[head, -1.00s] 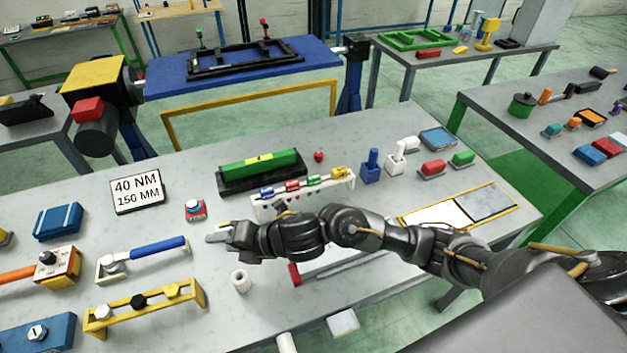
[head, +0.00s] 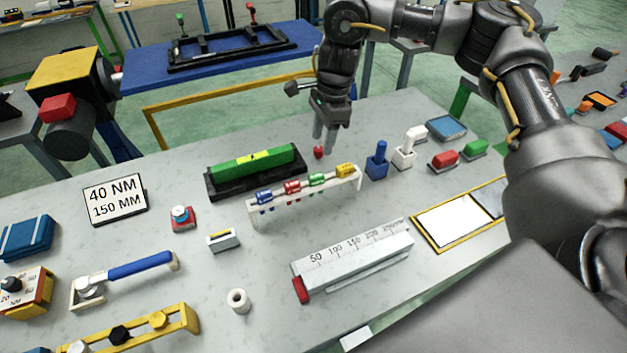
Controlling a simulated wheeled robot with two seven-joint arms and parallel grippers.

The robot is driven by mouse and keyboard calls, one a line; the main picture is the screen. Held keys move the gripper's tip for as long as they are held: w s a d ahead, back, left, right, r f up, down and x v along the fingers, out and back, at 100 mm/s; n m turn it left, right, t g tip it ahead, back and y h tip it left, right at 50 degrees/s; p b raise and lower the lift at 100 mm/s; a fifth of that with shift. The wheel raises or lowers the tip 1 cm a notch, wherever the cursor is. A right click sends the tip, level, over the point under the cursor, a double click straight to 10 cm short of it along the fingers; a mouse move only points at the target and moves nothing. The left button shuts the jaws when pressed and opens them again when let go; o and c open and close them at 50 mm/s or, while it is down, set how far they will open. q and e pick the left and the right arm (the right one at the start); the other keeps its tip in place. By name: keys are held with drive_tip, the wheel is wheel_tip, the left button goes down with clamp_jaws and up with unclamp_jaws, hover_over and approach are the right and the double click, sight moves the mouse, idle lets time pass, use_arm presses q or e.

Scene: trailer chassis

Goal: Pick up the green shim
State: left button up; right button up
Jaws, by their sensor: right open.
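A small green piece (head: 317,180), which looks like the green shim, sits on a white rack (head: 254,215) between a red piece (head: 292,187) and a yellow piece (head: 346,170). A blue piece (head: 264,195) is at the rack's left end. My right gripper (head: 325,144) points down behind the rack, open and empty, beside a small red knob-like thing (head: 318,153). It is apart from the green piece. My left gripper is out of view.
A long green block (head: 238,166) in a black holder stands left of the gripper. Blue (head: 377,165) and white (head: 404,155) upright holders stand to its right. A scaled grey block (head: 350,262) lies in front. Red (head: 444,160) and green (head: 473,150) blocks lie further right.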

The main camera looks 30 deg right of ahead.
hover_over(317, 175)
drive_tip(key=d, duration=0.1)
drive_tip(key=f, duration=0.5)
drive_tip(key=shift+w+d+p, duration=0.15)
drive_tip(key=shift+d+p, duration=0.05)
drive_tip(key=shift+p, duration=0.1)
drive_tip(key=shift+a+f, duration=0.1)
drive_tip(key=shift+f, duration=0.2)
drive_tip(key=shift+a+f, duration=0.15)
drive_tip(key=shift+f, duration=0.05)
drive_tip(key=f, duration=0.1)
drive_tip(key=f+p, duration=0.1)
drive_tip(key=f, duration=0.2)
drive_tip(key=shift+s+a+p, duration=0.25)
drive_tip(key=shift+a+p, duration=0.15)
drive_tip(key=shift+f, duration=0.35)
clamp_jaws()
